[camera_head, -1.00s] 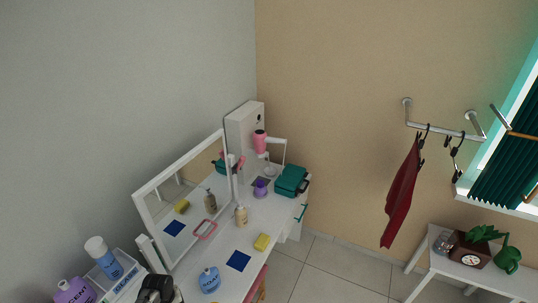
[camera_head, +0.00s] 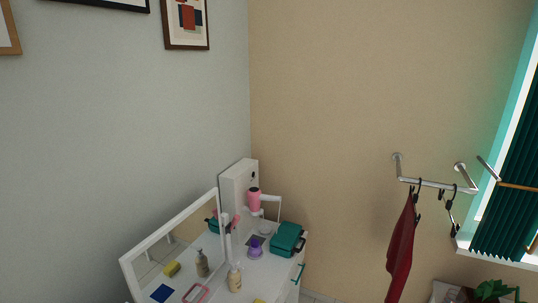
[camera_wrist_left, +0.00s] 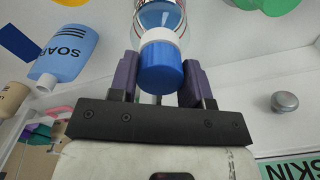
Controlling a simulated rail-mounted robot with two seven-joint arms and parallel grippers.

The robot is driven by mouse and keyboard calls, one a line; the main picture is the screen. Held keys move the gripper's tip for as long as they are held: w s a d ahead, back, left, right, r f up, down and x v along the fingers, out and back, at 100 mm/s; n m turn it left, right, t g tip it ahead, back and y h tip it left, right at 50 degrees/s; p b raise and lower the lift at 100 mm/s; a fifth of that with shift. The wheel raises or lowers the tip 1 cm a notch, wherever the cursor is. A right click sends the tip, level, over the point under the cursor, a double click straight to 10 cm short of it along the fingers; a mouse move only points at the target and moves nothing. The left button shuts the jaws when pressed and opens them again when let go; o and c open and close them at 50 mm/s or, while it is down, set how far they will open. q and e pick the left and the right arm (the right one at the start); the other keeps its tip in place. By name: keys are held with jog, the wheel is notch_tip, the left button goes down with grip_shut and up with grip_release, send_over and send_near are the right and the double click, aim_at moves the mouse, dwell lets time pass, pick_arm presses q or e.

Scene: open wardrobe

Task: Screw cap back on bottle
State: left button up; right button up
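In the left wrist view, the blue cap (camera_wrist_left: 161,72) is between the two purple-padded fingers of my left gripper (camera_wrist_left: 162,66). The pads sit against its sides with no clear gap, so the gripper looks shut on it. A white band (camera_wrist_left: 161,36) lies just beyond the cap, in line with the clear bottle (camera_wrist_left: 160,14) with blue inside at the top edge. I cannot tell whether the cap is threaded on or only resting there. Neither gripper shows in the head view, and my right gripper is in no view.
The head view shows a vanity mirror (camera_head: 180,248), a pump bottle (camera_head: 235,280), a purple bottle (camera_head: 254,249) and a teal case (camera_head: 286,239).

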pick_arm(q)
jog(key=c, duration=0.4)
jog(key=m, duration=0.2)
jog(key=shift+m, duration=0.4)
jog(key=shift+c, duration=0.2)
jog(key=m+b, duration=0.1)
jog(key=m, duration=0.3)
jog(key=shift+f, duration=0.1)
jog(key=m+b, duration=0.1)
jog(key=m, duration=0.9)
jog(key=shift+b, duration=0.35)
jog(key=o, duration=1.1)
jog(key=shift+c, duration=0.6)
